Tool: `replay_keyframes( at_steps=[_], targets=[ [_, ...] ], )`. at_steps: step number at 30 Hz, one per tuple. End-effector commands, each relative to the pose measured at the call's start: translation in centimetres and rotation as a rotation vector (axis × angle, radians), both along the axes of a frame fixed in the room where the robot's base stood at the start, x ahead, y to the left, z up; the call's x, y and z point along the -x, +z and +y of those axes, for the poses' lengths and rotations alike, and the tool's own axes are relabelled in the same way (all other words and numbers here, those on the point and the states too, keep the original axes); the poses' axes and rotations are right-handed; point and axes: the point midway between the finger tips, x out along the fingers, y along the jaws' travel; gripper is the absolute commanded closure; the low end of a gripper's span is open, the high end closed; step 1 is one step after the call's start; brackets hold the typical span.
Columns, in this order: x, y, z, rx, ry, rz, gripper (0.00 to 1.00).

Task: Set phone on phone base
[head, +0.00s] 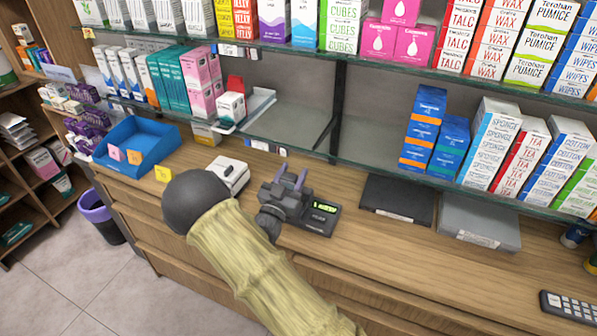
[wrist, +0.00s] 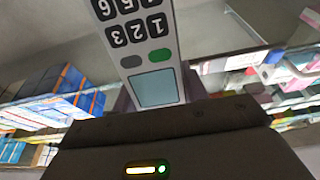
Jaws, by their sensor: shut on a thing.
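The phone (wrist: 145,45) is a pale handset with dark number keys, a green and a grey button and a pale screen. It appears upside down in the wrist view. My gripper (head: 291,177) is shut on its screen end, with a purplish finger on each side. I cannot make out the phone in the head view. A white device (head: 228,176) with a small dark patch stands on the wooden counter left of my gripper. It may be the phone base, but my arm covers part of its front. My gripper is apart from it.
A blue tray (head: 134,142) lies left; two flat boxes, black (head: 397,197) and grey (head: 478,222), lie right. A glass shelf (head: 305,140) with boxes overhangs the counter's back. A keypad device (head: 570,306) lies far right.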

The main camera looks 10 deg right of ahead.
Motion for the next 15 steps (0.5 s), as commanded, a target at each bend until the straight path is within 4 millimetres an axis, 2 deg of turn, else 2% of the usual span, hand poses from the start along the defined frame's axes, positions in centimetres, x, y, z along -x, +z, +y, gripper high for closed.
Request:
replay_keyframes(
  at_steps=[1,3,6,15],
  targets=[
    [-0.1,-0.6,-0.1,0.001,0.0,0.001,0.95],
    [-0.6,0.2,-0.5,-0.026,-0.001,0.028,0.95],
    [-1.0,0.1,-0.8,-0.05,-0.001,0.064,0.95],
    [-1.2,-0.2,-0.8,-0.06,0.001,0.08,0.95]
  ],
)
